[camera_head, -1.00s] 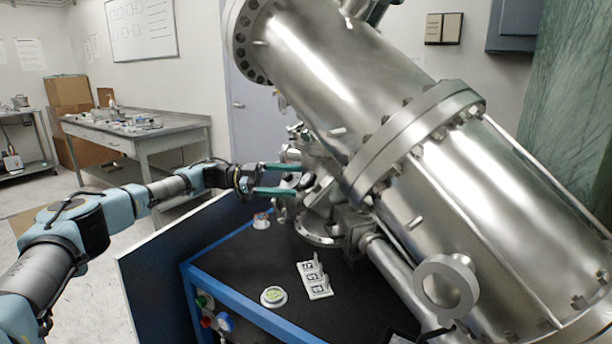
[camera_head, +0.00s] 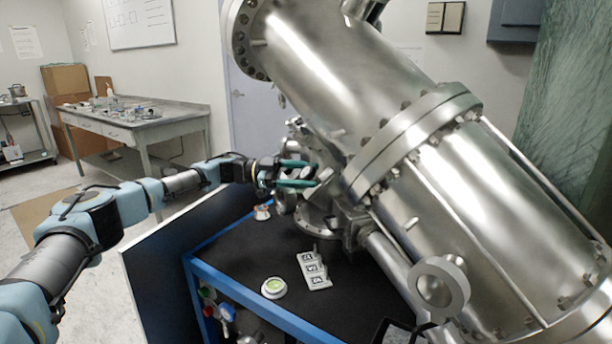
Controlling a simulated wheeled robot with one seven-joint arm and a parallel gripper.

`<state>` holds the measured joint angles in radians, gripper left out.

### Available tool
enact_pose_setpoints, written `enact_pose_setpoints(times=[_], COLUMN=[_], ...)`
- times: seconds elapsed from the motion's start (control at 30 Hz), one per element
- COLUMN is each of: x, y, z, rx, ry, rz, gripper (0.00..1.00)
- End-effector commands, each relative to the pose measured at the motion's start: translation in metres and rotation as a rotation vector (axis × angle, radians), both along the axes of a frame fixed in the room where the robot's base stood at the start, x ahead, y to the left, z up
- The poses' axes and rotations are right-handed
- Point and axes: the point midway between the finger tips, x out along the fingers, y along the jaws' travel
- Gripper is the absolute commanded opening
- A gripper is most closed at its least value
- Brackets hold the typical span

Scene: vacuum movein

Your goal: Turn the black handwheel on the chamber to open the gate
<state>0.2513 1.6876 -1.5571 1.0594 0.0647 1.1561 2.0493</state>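My gripper (camera_head: 314,175) reaches in from the left with its two teal fingers at the small fittings on the chamber's lower left side. The fingers are still apart, one above the other. The black handwheel (camera_head: 305,172) is small and mostly hidden; a dark part of it seems to lie between the fingers. I cannot tell whether the fingers press on it. The large steel chamber (camera_head: 400,130) slants from upper left to lower right. The gate is not clearly seen.
A black-topped cart with a blue frame (camera_head: 225,272) stands under the chamber, holding a white marked block (camera_head: 313,270) and a round green-faced level (camera_head: 274,287). A workbench (camera_head: 140,125) stands at the back left, with bare floor between.

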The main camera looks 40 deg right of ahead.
Motion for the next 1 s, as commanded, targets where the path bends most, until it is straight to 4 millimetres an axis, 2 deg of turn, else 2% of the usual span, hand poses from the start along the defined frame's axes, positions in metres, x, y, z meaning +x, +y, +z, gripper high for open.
enact_pose_setpoints(times=[0.07, 0.43, 0.77, 1.0], x=[0.0000, 0.0001, 0.0002, -0.0011], y=[0.0001, 0.0003, 0.0015, 0.0028], z=[0.0000, -0.0001, -0.0046, -0.0099], rx=[0.000, 0.000, 0.013, 0.057], ry=[0.000, 0.000, 0.025, 0.115], rz=[-0.001, -0.001, 0.029, 0.128], gripper=[0.54, 0.12, 0.11, 0.11])
